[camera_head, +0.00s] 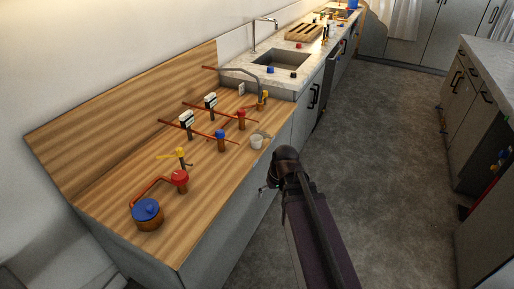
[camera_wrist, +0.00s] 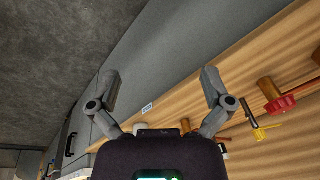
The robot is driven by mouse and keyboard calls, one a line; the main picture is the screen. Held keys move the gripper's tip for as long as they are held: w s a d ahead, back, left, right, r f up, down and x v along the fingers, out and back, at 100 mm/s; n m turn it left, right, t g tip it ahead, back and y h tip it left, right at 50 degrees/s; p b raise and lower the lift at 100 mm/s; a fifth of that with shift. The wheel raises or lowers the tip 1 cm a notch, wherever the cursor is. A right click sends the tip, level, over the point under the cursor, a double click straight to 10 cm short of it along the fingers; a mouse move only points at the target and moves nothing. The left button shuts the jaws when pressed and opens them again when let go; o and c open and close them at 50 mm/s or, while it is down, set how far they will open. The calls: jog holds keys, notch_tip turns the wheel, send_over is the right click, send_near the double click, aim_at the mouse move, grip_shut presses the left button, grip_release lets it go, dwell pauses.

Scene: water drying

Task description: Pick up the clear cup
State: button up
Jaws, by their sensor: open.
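The clear cup (camera_head: 256,142) is small and pale. It stands upright near the front edge of the wooden counter in the head view, by a small tan piece. In the wrist view my gripper (camera_wrist: 160,75) is open, with its two grey fingers spread wide and nothing between them. A pale thing at the gripper's base in that view may be the cup, mostly hidden. In the head view my arm's end is beside the counter's front edge, right of and nearer than the cup, and apart from it. The fingers are mostly hidden there.
The wooden counter (camera_head: 190,220) holds red pipes with a blue valve (camera_head: 221,135), a red valve (camera_head: 180,177) and a blue-lidded pot (camera_head: 148,214). A sink (camera_head: 283,60) lies beyond. The floor (camera_head: 365,170) to the right is clear.

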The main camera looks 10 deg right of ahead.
jog(key=w+f+n+t+y+b, duration=0.25)
jog(key=w+f+b, duration=0.2)
jog(key=w, duration=0.65)
jog(key=n+t+y+b, duration=0.2)
jog(key=t+y+b, duration=0.1)
jog(key=t+b, duration=0.55)
send_near(260, 144)
jog(key=r, duration=0.1)
jog(key=shift+s+d+r+g, duration=0.15)
jog(key=shift+s+g, duration=0.05)
jog(key=shift+g, duration=0.2)
jog(key=shift+w+b, duration=0.1)
jog(key=shift+b, duration=0.25)
jog(key=b+x, duration=0.3)
jog(key=x, duration=0.4)
jog(key=shift+w+f, duration=0.15)
jog(key=shift+f, duration=0.15)
jog(key=shift+w+a+f, duration=0.15)
jog(key=shift+w+a, duration=0.25)
